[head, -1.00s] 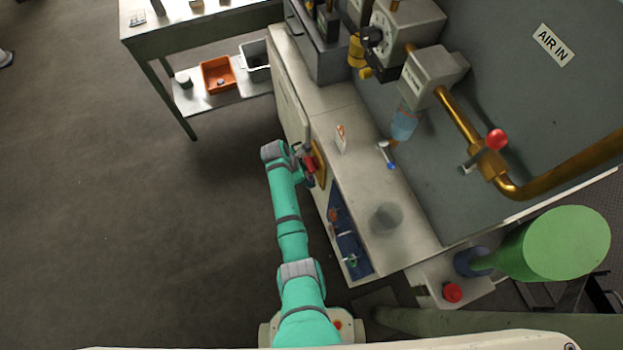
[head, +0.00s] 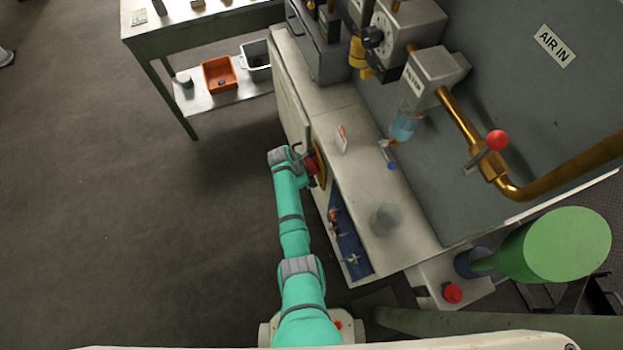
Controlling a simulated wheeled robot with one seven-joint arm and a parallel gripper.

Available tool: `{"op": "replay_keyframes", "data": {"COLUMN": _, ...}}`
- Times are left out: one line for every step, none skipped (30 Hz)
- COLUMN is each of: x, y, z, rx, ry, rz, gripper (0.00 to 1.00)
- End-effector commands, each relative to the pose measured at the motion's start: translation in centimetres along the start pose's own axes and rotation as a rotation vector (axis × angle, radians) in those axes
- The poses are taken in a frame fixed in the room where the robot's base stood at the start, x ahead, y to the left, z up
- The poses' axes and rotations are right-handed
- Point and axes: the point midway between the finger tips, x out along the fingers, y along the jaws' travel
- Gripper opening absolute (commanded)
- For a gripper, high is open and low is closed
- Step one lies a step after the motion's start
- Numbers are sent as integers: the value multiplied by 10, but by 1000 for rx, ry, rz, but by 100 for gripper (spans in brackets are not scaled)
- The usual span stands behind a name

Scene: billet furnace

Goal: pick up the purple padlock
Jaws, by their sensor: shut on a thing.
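I cannot make out the purple padlock in the head view. My gripper (head: 311,163) is at the front face of the grey cabinet, beside a red piece and a yellow-orange panel. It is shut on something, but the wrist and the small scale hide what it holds. Below it, a blue recess (head: 348,245) in the cabinet front holds several small orange, red and green items, too small to name.
The grey cabinet top (head: 355,190) carries a small tag and a clear cylinder. Pipework with a red ball handle (head: 497,140) stands at right. A table (head: 205,35) with an orange bin (head: 218,75) below is at upper left. Open floor (head: 130,230) lies left.

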Motion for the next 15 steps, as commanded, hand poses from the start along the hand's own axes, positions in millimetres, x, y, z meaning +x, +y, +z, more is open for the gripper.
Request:
{"op": "replay_keyframes", "data": {"x": 0, "y": 0, "z": 0, "rx": 0, "ry": 0, "rz": 0, "gripper": 6}}
{"op": "replay_keyframes", "data": {"x": -1, "y": 0, "z": 0, "rx": 0, "ry": 0, "rz": 0, "gripper": 6}}
{"op": "replay_keyframes", "data": {"x": -1, "y": 0, "z": 1, "rx": 0, "ry": 0, "rz": 0, "gripper": 6}}
{"op": "replay_keyframes", "data": {"x": -2, "y": 0, "z": 1, "rx": 0, "ry": 0, "rz": 0, "gripper": 6}}
{"op": "replay_keyframes", "data": {"x": -3, "y": 0, "z": 1, "rx": 0, "ry": 0, "rz": 0, "gripper": 6}}
{"op": "replay_keyframes", "data": {"x": -5, "y": 0, "z": 2, "rx": 0, "ry": 0, "rz": 0, "gripper": 6}}
{"op": "replay_keyframes", "data": {"x": -7, "y": 0, "z": 3, "rx": 0, "ry": -1, "rz": 1, "gripper": 6}}
{"op": "replay_keyframes", "data": {"x": -8, "y": 0, "z": -1, "rx": -2, "ry": 0, "rz": 1, "gripper": 6}}
{"op": "replay_keyframes", "data": {"x": -9, "y": 0, "z": -6, "rx": -2, "ry": 0, "rz": 1, "gripper": 6}}
{"op": "replay_keyframes", "data": {"x": -10, "y": 0, "z": -9, "rx": -3, "ry": 0, "rz": 1, "gripper": 6}}
{"op": "replay_keyframes", "data": {"x": -12, "y": 1, "z": -12, "rx": -3, "ry": 0, "rz": 2, "gripper": 6}}
{"op": "replay_keyframes", "data": {"x": -14, "y": 1, "z": -18, "rx": -3, "ry": 0, "rz": 2, "gripper": 6}}
{"op": "replay_keyframes", "data": {"x": -16, "y": 0, "z": -23, "rx": -4, "ry": 0, "rz": 1, "gripper": 6}}
{"op": "replay_keyframes", "data": {"x": -18, "y": 0, "z": -28, "rx": -5, "ry": 0, "rz": 1, "gripper": 6}}
{"op": "replay_keyframes", "data": {"x": -21, "y": 0, "z": -36, "rx": -5, "ry": 0, "rz": 1, "gripper": 6}}
